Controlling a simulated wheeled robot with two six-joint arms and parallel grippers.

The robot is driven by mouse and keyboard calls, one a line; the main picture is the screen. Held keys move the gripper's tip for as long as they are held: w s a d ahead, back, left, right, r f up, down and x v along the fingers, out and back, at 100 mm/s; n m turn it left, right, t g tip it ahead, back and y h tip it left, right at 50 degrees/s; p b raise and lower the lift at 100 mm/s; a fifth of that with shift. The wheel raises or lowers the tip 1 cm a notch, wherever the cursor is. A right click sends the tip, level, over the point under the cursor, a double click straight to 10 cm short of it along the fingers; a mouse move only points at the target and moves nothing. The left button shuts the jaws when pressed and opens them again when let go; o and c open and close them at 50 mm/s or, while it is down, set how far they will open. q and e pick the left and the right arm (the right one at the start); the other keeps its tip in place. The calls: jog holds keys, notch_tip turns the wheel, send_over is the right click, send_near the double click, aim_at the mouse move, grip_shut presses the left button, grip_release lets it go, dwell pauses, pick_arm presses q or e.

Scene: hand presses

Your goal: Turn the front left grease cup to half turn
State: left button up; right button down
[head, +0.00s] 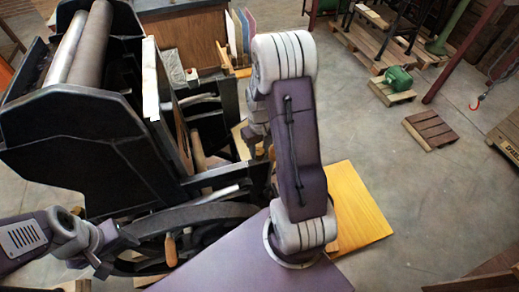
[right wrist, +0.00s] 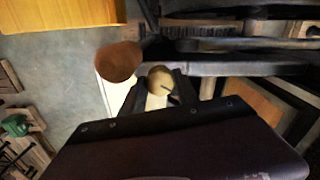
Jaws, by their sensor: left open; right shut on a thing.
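The front left grease cup (right wrist: 160,79) shows in the right wrist view as a small round brass-coloured cap with a short dark mark on its face. My right gripper (right wrist: 161,97) is shut on it, with one dark finger on each side. In the head view my right arm hides that gripper, and I cannot make out the cup there. My left gripper (head: 117,256) is open and empty at the lower left of the head view, close to the press's dark curved wheel (head: 195,218).
The large black press (head: 75,140) with a grey roller (head: 80,45) fills the left. A wooden handle (head: 170,250) stands on the wheel; a brown rounded wooden end (right wrist: 118,62) is close beside my right gripper. Floor at right is open, with pallets (head: 430,129) farther back.

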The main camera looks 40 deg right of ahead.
jog(key=m, duration=1.4)
jog(key=shift+p, duration=0.3)
jog(key=m, duration=0.4)
jog(key=shift+w, duration=0.1)
jog(key=m, duration=0.3)
jog(key=shift+m, duration=0.3)
jog(key=m, duration=0.3)
jog(key=shift+m, duration=2.2)
jog(key=c, duration=0.9)
grip_release()
